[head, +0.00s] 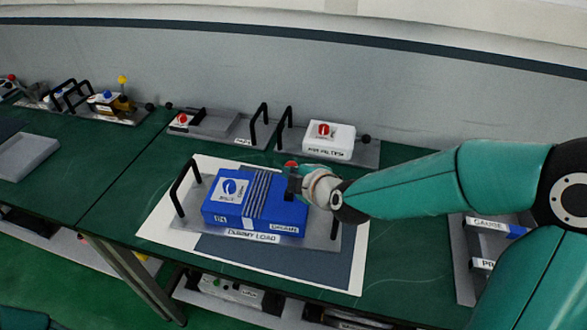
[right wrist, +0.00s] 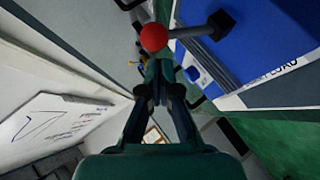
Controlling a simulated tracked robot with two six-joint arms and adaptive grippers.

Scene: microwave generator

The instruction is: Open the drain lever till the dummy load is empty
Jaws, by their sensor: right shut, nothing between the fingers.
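The blue dummy load (head: 254,202) stands on a grey plate with black handles, labelled DUMMY LOAD, on a white and dark sheet on the green table. Its drain lever has a red ball knob (head: 291,164) at the right end of the load. In the right wrist view the red knob (right wrist: 153,37) sits on a grey rod that runs to a black pivot. My right gripper (head: 296,182) is beside the lever at the right end of the load. In the right wrist view its fingers (right wrist: 158,68) are shut and empty, just below the knob. My left gripper is not in view.
More devices are at the far left (head: 105,100). The green table left of the sheet (head: 130,170) is clear.

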